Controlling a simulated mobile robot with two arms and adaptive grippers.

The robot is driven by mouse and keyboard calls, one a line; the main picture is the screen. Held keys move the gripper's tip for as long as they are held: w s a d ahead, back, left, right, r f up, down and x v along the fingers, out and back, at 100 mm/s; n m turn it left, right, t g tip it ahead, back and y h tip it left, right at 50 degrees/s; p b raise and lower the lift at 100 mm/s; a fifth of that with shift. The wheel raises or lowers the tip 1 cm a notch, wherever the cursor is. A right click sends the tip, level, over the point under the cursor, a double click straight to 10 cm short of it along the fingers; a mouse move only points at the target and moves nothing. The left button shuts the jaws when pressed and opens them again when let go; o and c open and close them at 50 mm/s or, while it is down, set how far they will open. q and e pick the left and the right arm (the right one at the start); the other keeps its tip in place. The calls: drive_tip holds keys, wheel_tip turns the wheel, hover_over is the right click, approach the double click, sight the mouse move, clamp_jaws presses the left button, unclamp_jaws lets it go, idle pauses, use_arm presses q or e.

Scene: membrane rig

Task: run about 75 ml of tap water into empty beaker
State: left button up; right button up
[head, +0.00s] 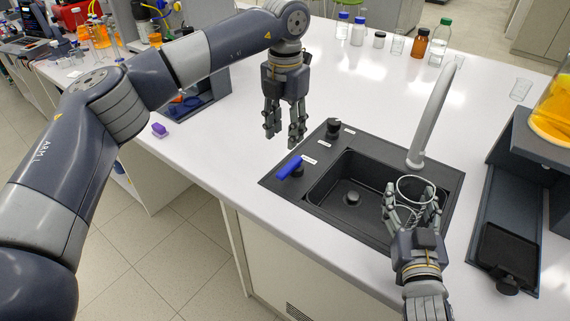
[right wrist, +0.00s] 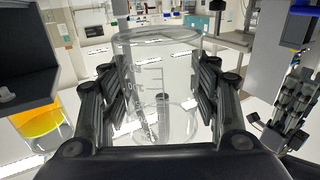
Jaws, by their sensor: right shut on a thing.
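The clear glass beaker (head: 416,190) is over the right part of the black sink (head: 318,192). My right gripper (head: 412,212) is shut around its sides. In the right wrist view the beaker (right wrist: 160,75) stands upright between the fingers, with graduation marks; I cannot tell whether it holds water. The grey tap (head: 436,108) rises beside the sink just behind the beaker; no stream shows. A blue lever (head: 289,168) and a black knob (head: 333,127) sit on the sink's left rim. My left gripper (head: 284,128) is open and empty above the counter, left of the knob.
Several bottles and small glasses, including a brown bottle (head: 420,43), stand at the back of the counter. A dark grey apparatus (head: 498,215) with an orange-filled flask (head: 553,115) stands on the right. A purple object (head: 159,130) lies near the left edge. The middle counter is clear.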

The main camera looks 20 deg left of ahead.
sight(285, 169)
use_arm(q)
wheel_tip(285, 169, down, 11)
idle(0.3)
drive_tip(key=shift+c, duration=0.6)
clamp_jaws()
